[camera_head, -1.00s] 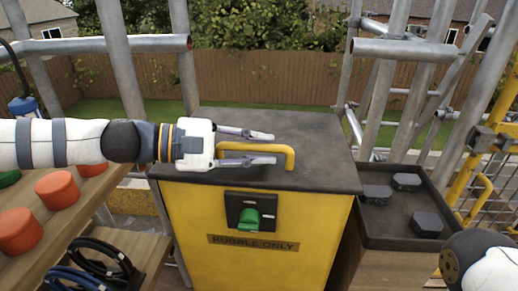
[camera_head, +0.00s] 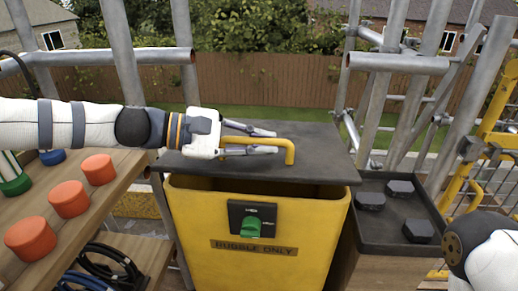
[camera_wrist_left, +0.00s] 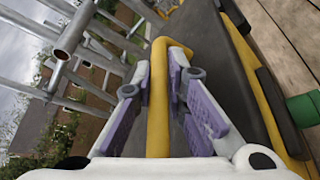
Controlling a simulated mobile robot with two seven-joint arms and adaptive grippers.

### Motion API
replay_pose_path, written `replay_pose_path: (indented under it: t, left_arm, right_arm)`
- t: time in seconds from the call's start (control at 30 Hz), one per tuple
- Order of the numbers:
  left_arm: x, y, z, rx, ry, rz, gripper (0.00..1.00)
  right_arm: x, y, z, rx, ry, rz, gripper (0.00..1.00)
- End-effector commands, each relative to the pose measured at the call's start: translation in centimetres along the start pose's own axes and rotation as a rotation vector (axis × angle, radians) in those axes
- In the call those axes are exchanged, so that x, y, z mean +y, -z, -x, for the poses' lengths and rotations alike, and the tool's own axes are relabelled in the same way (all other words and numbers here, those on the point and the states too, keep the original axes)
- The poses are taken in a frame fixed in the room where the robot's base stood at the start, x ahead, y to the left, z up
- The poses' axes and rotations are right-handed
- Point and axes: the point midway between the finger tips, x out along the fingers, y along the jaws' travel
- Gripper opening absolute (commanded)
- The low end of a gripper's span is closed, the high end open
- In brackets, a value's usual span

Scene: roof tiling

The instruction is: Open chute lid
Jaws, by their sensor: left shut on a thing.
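The yellow chute (camera_head: 262,264) with a "RUBBLE ONLY" label stands in the middle of the head view. Its dark grey lid (camera_head: 315,150) is raised a little at the front, and a gap shows the chute's inner rim below it. My left gripper (camera_head: 266,141) reaches in from the left, shut on the lid's yellow handle (camera_head: 290,152). In the left wrist view, the handle (camera_wrist_left: 158,110) runs between the two finger pads. A green latch (camera_head: 251,226) sits on a black plate on the chute's front. My right gripper is out of view; only part of that arm shows.
A black tray (camera_head: 382,241) with several dark blocks stands right of the chute. A wooden shelf (camera_head: 118,200) with orange tubs (camera_head: 68,199) and coiled cables is at left. Scaffold poles (camera_head: 181,60) stand behind and at both sides.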

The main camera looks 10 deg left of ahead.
Motion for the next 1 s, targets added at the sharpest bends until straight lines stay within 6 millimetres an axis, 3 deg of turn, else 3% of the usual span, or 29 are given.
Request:
replay_pose_path:
  t: [0.03,0.17,0.5,0.8,1.0]
  left_arm:
    - [2.2,-1.4,0.6,0.003,0.004,0.003,0.00]
    - [4.3,-1.8,0.7,0.004,0.046,0.100,0.00]
    - [9.0,-1.6,0.5,0.004,0.139,0.323,0.00]
    - [11.6,-1.7,0.6,0.003,0.138,0.322,0.00]
    - [12.1,-1.8,0.6,0.002,0.138,0.321,0.00]
  right_arm:
    - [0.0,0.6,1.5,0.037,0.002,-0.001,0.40]
    - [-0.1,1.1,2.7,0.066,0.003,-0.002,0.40]
    - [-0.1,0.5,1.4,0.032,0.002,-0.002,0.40]
    - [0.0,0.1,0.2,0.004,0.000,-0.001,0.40]
    - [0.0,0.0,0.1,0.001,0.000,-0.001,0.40]
